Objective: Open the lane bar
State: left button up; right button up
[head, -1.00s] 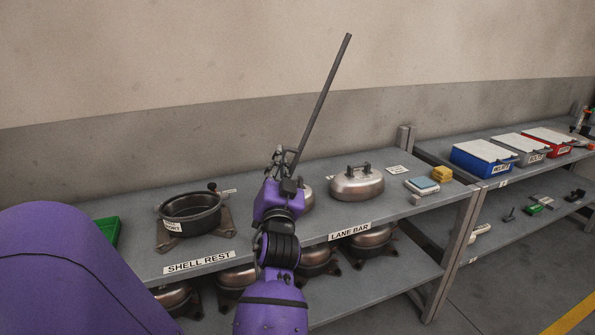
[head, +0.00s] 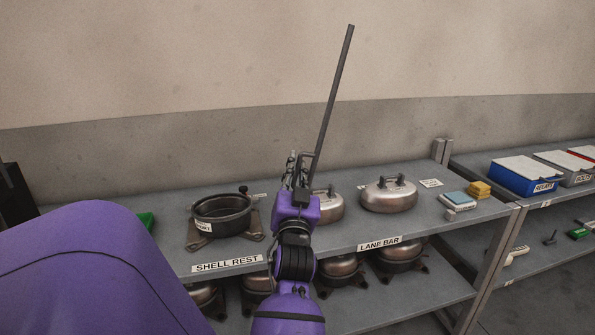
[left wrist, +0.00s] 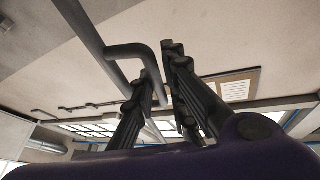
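The lane bar (head: 335,100) is a long dark bar that rises steeply above the shelf, leaning right at its top. A bent handle (head: 307,156) sticks out near its lower end. My left gripper (head: 296,172) is at that handle. In the left wrist view, the handle (left wrist: 128,50) runs down between the two fingers of my left gripper (left wrist: 162,75), which are close together around it. The bar's lower end is hidden behind my gripper. The label LANE BAR (head: 379,244) is on the shelf's front edge. My right gripper is not in view.
On the shelf (head: 345,240) stand an open dark pot (head: 222,217), a domed metal lid (head: 388,196), another partly hidden, and small blue and yellow blocks (head: 479,189). More domed shells sit below. A second shelf at right holds a blue bin (head: 525,180).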

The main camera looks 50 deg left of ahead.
pick_arm(q)
jog(key=shift+d, duration=0.1)
jog(key=v, duration=1.2)
dwell(0.8)
